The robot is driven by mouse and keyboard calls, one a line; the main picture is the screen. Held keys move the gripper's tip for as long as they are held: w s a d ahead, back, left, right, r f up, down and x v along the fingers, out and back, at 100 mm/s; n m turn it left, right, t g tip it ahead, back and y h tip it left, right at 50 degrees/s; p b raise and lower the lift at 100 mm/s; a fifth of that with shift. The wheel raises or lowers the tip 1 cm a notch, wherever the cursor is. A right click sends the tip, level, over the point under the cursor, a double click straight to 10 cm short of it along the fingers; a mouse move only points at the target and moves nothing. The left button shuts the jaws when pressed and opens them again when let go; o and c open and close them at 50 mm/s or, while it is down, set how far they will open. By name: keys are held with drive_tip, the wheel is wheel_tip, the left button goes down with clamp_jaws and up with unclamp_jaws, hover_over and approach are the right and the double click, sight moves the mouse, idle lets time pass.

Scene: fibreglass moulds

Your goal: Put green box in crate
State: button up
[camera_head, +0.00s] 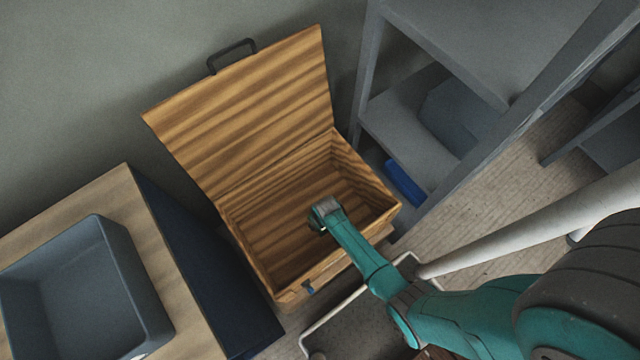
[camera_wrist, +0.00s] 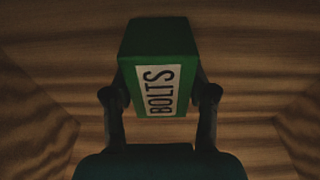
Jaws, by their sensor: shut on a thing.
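The green box (camera_wrist: 158,52), with a white label reading BOLTS, is held between the two fingers of my gripper (camera_wrist: 160,100) in the wrist view. My gripper is shut on it. In the head view my gripper (camera_head: 318,222) is over the open wooden crate (camera_head: 233,217), inside its rim outline. The crate's hinged lid (camera_head: 245,110) stands open at the back. The green box is hidden below my wrist in the head view. Striped wood fills the background of the wrist view; how far the box is from the crate floor I cannot tell.
A wooden-topped cabinet (camera_head: 125,195) with a grey bin (camera_head: 85,290) stands on the left. A grey shelf unit (camera_head: 405,115) is close on the right, with a blue object (camera_head: 404,182) low on it. A white-railed platform (camera_head: 335,315) lies in front of the crate.

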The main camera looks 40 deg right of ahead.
drive_tip(key=shift+f, duration=0.15)
drive_tip(key=o, duration=1.3)
drive_tip(key=shift+s+r, duration=0.2)
drive_tip(key=shift+r, duration=1.05)
drive_tip(key=shift+s+r, duration=0.2)
drive_tip(key=shift+r, duration=1.05)
drive_tip(key=shift+s+r, duration=0.2)
drive_tip(key=shift+r, duration=1.05)
drive_tip(key=shift+w, duration=0.1)
